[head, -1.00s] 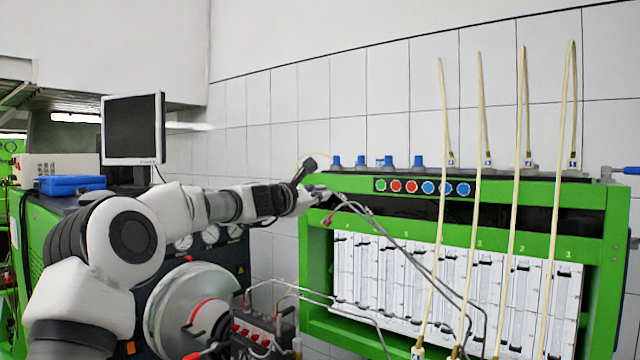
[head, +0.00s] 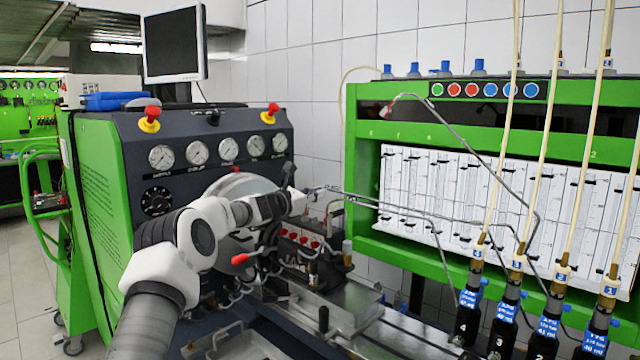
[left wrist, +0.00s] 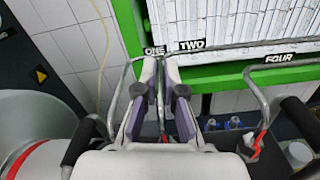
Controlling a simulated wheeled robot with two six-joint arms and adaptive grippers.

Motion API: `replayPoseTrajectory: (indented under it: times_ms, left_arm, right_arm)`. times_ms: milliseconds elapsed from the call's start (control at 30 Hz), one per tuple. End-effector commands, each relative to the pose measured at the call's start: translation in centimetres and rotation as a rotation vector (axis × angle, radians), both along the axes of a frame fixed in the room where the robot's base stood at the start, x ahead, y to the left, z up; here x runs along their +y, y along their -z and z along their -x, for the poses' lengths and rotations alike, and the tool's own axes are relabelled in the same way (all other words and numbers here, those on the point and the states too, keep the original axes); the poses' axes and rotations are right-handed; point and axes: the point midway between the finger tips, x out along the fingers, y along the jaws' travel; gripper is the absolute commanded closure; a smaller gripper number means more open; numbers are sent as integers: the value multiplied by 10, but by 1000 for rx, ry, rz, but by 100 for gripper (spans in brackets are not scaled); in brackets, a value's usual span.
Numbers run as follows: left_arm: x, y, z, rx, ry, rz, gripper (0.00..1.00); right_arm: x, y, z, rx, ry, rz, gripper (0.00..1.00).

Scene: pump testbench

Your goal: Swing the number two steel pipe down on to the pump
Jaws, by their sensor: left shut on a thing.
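My left gripper (head: 312,192) is shut on a thin bent steel pipe (head: 385,198), which appears to be number two. The pipe runs right from the fingers toward the injectors. The fingers are just above the back of the pump (head: 305,248), a dark block with several red caps. In the left wrist view the purple-grey fingers (left wrist: 160,98) close around the pipe, below the tags ONE (left wrist: 155,51) and TWO (left wrist: 191,44). The pipe's lower end is mostly hidden by the fingers, so I cannot tell whether it touches the pump. My right gripper is not in view.
Another pipe (head: 470,145) stands raised before the green rack (head: 360,150), its red tip up. A pipe tagged FOUR (left wrist: 280,58) reaches down at the right in the wrist view. Several black injectors (head: 505,328) stand at the lower right. A gauge panel (head: 225,150) is behind my arm.

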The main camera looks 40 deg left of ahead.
Motion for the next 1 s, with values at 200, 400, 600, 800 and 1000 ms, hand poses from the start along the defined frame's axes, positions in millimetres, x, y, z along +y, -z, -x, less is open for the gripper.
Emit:
replayPoseTrajectory:
  times_ms: [200,400,600,800,1000]
  left_arm:
    - [3,4,0,-3,-6,13,100]
    - [2,4,0,-2,-5,13,100]
    - [2,5,0,-2,-3,12,67]
    - [2,6,0,0,-2,12,67]
    - [1,0,0,-1,-1,11,67]
  right_arm:
    - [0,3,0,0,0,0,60]
    - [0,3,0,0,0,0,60]
    - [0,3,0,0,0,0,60]
    - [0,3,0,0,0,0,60]
    - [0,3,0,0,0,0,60]
